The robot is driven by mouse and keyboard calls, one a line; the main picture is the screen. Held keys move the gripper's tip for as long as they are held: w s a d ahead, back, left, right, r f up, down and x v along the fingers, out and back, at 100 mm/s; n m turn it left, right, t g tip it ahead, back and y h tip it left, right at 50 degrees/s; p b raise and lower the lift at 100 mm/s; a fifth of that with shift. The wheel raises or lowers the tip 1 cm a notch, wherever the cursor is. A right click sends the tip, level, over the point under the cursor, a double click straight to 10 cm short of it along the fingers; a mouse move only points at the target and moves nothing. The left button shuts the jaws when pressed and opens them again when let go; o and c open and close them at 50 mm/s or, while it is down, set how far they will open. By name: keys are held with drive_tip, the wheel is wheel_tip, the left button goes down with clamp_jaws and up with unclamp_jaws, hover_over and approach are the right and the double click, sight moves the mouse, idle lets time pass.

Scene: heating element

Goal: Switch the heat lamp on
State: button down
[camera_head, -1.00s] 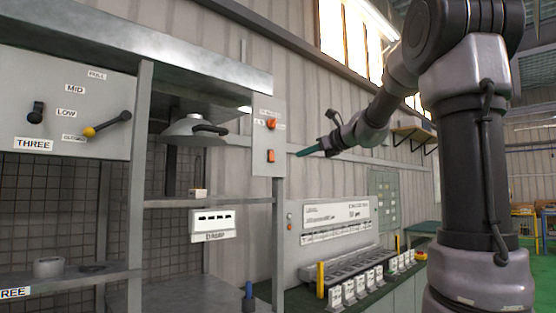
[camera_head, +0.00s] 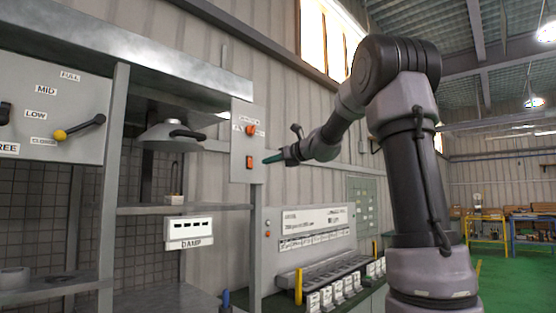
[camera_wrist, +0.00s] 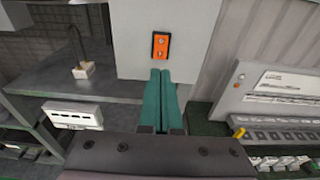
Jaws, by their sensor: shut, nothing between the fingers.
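The heat lamp, a grey hood (camera_head: 168,137) with a dark handle, hangs under the cabinet top in the head view. The switch also shows in the wrist view (camera_wrist: 161,47), in a dark frame, just beyond the fingertips. My gripper (camera_head: 267,160) has green fingers pressed together, empty, pointing at the panel at about switch height. In the wrist view its tips (camera_wrist: 160,71) appear just below the switch; I cannot tell whether they touch the panel.
A shelf below the lamp carries a DAMP box (camera_head: 189,230). A machine with a row of white labels (camera_head: 320,240) stands below right of my gripper. The green floor at far right is partly clear.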

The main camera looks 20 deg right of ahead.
sight(251, 167)
drive_tip(key=x, duration=0.7)
drive_tip(key=shift+w+a+f, duration=0.1)
drive_tip(key=shift+w+a, duration=0.05)
idle(0.4)
